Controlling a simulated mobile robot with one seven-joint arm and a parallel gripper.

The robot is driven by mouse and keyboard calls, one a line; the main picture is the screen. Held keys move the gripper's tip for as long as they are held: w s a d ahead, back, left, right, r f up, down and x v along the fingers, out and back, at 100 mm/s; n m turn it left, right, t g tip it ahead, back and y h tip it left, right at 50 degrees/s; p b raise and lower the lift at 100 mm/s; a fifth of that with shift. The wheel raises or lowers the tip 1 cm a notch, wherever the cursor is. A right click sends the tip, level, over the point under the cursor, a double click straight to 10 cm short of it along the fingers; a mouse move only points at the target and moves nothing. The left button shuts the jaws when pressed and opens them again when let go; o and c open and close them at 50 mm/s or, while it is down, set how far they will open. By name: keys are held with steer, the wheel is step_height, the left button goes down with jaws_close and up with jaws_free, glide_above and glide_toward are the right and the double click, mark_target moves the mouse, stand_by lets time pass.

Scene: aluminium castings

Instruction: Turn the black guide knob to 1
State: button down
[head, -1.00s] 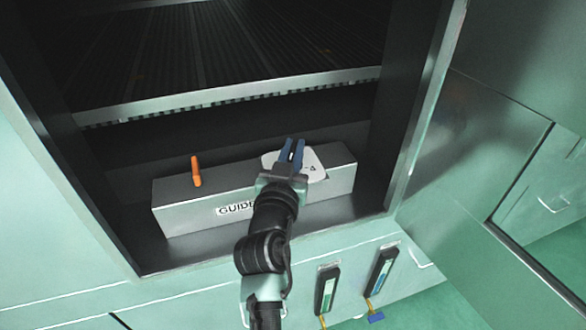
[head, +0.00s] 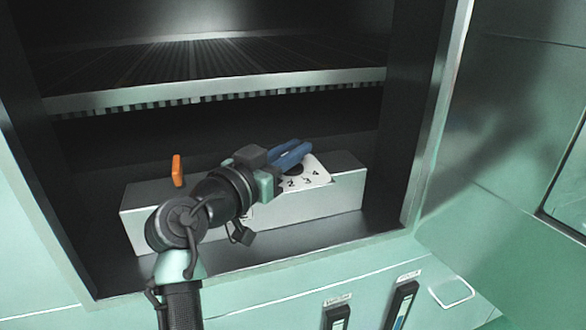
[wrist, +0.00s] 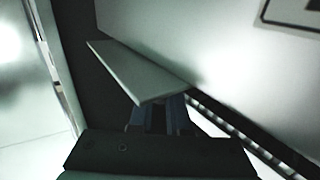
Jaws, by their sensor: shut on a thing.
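The black guide knob (head: 293,170) shows as a dark round part on a white dial plate (head: 322,178) on top of a grey metal box (head: 335,195). The numbers 2, 3 and 4 can be read on the plate; the area where 1 would be is hidden by my gripper. My gripper (head: 291,153) has blue fingers at the knob, shut on it and covering its upper part. The knob's pointing direction cannot be told. In the wrist view the blue fingers (wrist: 160,117) show behind a pale flat slab that I cannot identify.
An orange lever (head: 177,170) stands upright on the left of the box. A slatted shelf (head: 220,93) spans the cabinet above. The cabinet's side wall (head: 432,130) and open door (head: 510,130) are at the right. Black handles (head: 402,303) sit on the front below.

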steer(key=shift+d+m+g+h+b, duration=0.1)
steer(key=shift+m+g+h+b, duration=0.6)
steer(key=shift+h+b, duration=0.1)
steer(key=c, duration=0.9)
jaws_free()
steer(key=p+v, duration=0.1)
steer(key=v, duration=1.2)
steer(key=shift+p, duration=0.35)
